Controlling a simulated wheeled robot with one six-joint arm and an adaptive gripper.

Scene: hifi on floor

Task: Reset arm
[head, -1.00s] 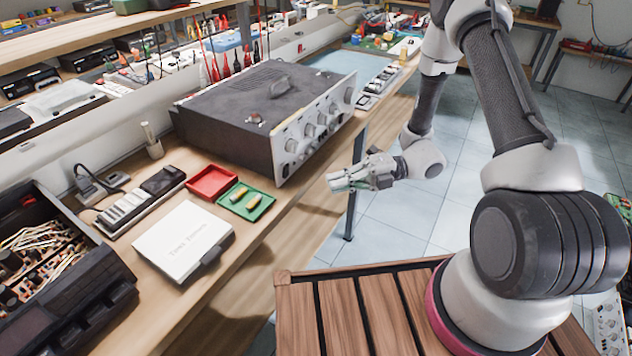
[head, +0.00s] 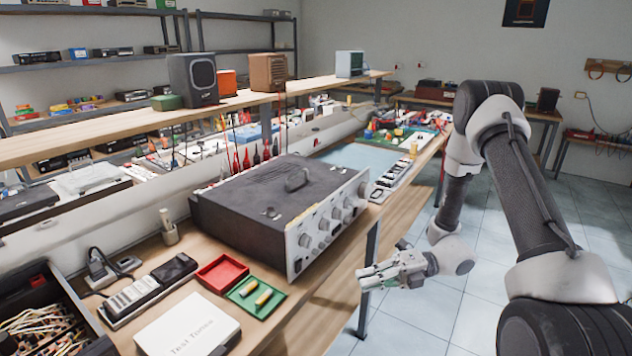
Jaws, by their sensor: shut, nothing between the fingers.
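My gripper (head: 366,277) is in the head view, right of the workbench edge and over the floor. It points left, toward the bench, and its fingers are shut with nothing seen between them. My arm (head: 535,190) is bent, rising from the lower right, up to an elbow and down to the gripper. The gripper is apart from the grey hi-fi unit (head: 275,200), which stands on the workbench to its left.
On the bench are a red tray (head: 222,273), a green tray (head: 265,307) with two yellowish pieces, a white box (head: 180,328), a power strip (head: 140,293) and an open black device (head: 45,320). Shelves stand behind. Tiled floor (head: 420,315) is clear below the gripper.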

